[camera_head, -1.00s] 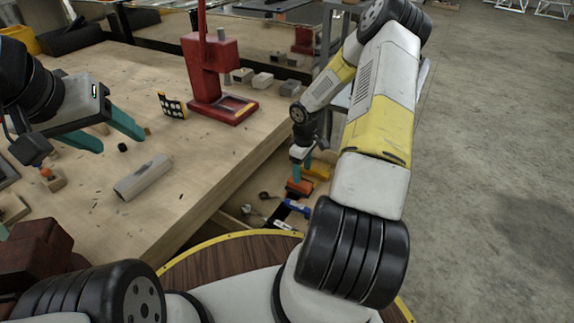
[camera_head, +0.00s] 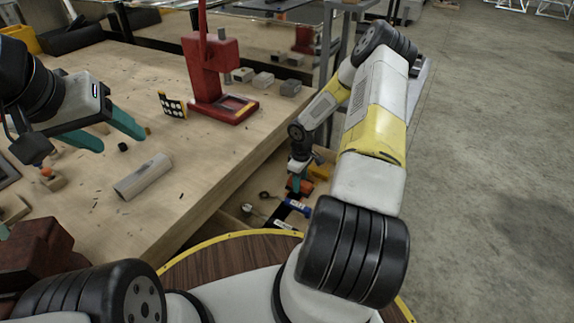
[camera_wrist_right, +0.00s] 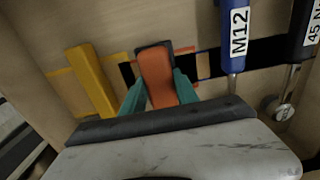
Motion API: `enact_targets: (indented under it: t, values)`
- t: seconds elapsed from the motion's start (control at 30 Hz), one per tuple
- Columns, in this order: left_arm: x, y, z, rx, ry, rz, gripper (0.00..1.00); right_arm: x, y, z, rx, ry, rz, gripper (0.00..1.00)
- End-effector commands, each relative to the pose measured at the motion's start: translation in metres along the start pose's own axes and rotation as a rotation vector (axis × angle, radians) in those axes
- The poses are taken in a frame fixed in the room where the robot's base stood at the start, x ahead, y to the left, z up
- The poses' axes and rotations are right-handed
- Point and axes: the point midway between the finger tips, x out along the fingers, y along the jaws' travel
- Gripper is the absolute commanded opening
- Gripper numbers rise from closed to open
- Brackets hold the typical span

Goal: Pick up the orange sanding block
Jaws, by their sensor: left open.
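The orange sanding block (camera_wrist_right: 157,78), with a dark edge, lies in the drawer below the bench. In the right wrist view it is between the teal fingers of my right gripper (camera_wrist_right: 159,84), one finger close along each side. Whether both fingers press on it is not clear. In the head view my right gripper (camera_head: 298,184) reaches down into the drawer and mostly hides the block (camera_head: 307,186). My left gripper (camera_head: 121,141) is open and empty above the wooden bench.
A yellow bar (camera_wrist_right: 92,82) lies left of the block, and a blue M12-labelled tool (camera_wrist_right: 236,35) lies to its right. The drawer wall (camera_wrist_right: 25,60) is close by. A red press (camera_head: 212,75) and a metal block (camera_head: 143,177) stand on the bench.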

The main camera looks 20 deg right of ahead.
Motion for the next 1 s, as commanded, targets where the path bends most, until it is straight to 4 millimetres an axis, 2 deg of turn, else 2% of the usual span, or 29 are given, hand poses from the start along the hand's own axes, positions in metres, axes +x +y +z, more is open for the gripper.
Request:
enact_targets:
  t: [0.03, 0.1, 0.33, 0.43, 0.57, 0.8, 1.0]
  values:
    - [0.0, 0.0, 0.0, 0.0, 0.0, 0.0, 0.58, 0.0, 0.0, 0.0, 0.0, 0.0, 0.0, 0.11]
    - [0.0, 0.0, 0.0, 0.0, 0.0, 0.0, 0.58, 0.0, 0.0, 0.0, 0.0, 0.0, 0.0, 0.0]
    - [0.0, 0.0, 0.0, 0.0, 0.0, 0.0, 0.58, -0.001, 0.0, 0.0, 0.0, 0.0, 0.001, 0.0]
    - [0.0, 0.0, 0.0, 0.0, 0.0, 0.0, 0.58, -0.007, 0.001, 0.0, 0.0, 0.001, 0.003, 0.0]
    - [0.0, 0.0, 0.0, 0.0, 0.0, 0.0, 0.58, -0.028, 0.002, -0.001, -0.001, 0.002, 0.005, 0.0]
    - [0.0, 0.0, 0.0, 0.0, 0.0, 0.0, 0.58, -0.076, 0.001, 0.0, 0.0, 0.002, 0.004, 0.0]
    - [0.0, 0.0, 0.0, 0.0, 0.0, 0.0, 0.58, -0.098, 0.001, 0.0, 0.0, 0.001, 0.002, 0.0]
